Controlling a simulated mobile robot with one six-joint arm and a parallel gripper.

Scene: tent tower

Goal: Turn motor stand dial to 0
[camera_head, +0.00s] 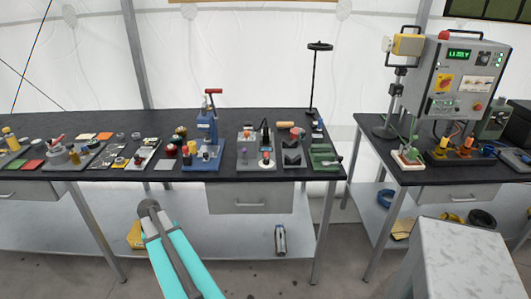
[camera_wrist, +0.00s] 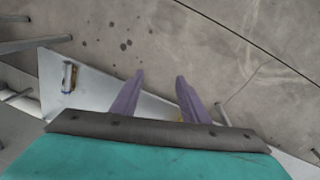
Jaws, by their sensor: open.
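A grey control box (camera_head: 458,80) with a lit green display stands on the right bench. Its front carries a red-on-yellow rotary switch (camera_head: 443,84), small buttons and a red knob. I cannot tell which control is the motor stand dial, and no scale marks are readable. My gripper (camera_wrist: 160,78) shows in the wrist view with two purple fingers apart and nothing between them. It points down over the grey floor and a light shelf. In the head view my teal arm is in front of the left bench, well away from the box.
The left bench (camera_head: 95,177) holds several tools, including a blue press (camera_head: 206,140) with a red handle. A gap separates it from the right bench (camera_head: 398,178). A pale marbled block (camera_head: 465,260) stands in front of the right bench.

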